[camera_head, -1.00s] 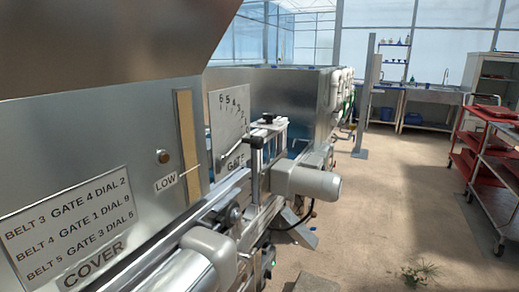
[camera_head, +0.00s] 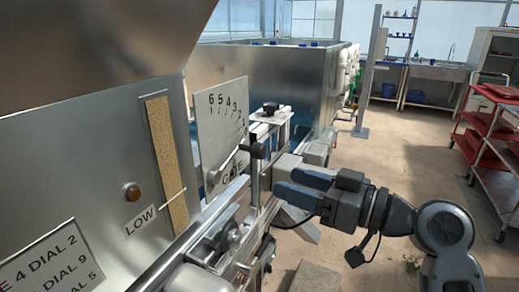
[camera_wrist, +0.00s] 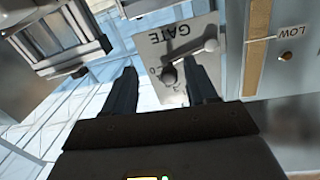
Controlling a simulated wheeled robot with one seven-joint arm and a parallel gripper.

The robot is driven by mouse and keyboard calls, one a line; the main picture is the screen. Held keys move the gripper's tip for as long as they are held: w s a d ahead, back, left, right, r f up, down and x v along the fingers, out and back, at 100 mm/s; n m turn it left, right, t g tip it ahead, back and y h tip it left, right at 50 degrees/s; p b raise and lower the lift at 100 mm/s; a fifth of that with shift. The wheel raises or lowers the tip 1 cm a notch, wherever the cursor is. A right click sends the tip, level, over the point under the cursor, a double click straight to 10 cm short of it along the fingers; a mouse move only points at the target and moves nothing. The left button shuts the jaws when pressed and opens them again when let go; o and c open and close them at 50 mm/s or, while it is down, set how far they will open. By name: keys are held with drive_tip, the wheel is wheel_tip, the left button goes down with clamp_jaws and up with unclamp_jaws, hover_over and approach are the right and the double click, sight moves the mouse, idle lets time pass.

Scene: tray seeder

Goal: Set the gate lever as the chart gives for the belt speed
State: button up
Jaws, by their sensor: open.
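The gate plate (camera_head: 221,118) carries the numerals 6, 5, 4, 3, 2 in an arc and the word GATE. In the wrist view the plate (camera_wrist: 150,55) is upside down, with the lever's round knob (camera_wrist: 168,75) pictured between my open fingers. My gripper (camera_head: 278,178) is empty, right of the plate; whether it touches the knob is unclear. The chart (camera_head: 50,262) is cut off at the left; "4 DIAL 2" shows. No belt speed reading is visible.
Red trolleys (camera_head: 487,130) stand at the far right. The floor between is mostly open.

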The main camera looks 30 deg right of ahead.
sight(265, 152)
drive_tip(key=w+a+r+n, duration=0.1)
drive_tip(key=w, duration=0.1)
drive_tip(key=w+a+r+y+p, duration=0.1)
drive_tip(key=w+r, duration=0.1)
drive_tip(key=w+a+r+n+g+y+p, duration=0.1)
drive_tip(key=w+a, duration=0.1)
drive_tip(key=shift+w+r+n, duration=0.15)
drive_tip(key=shift+w+n, duration=0.15)
drive_tip(key=shift+w, duration=0.05)
drive_tip(key=shift+c, duration=0.4)
clamp_jaws()
idle(0.3)
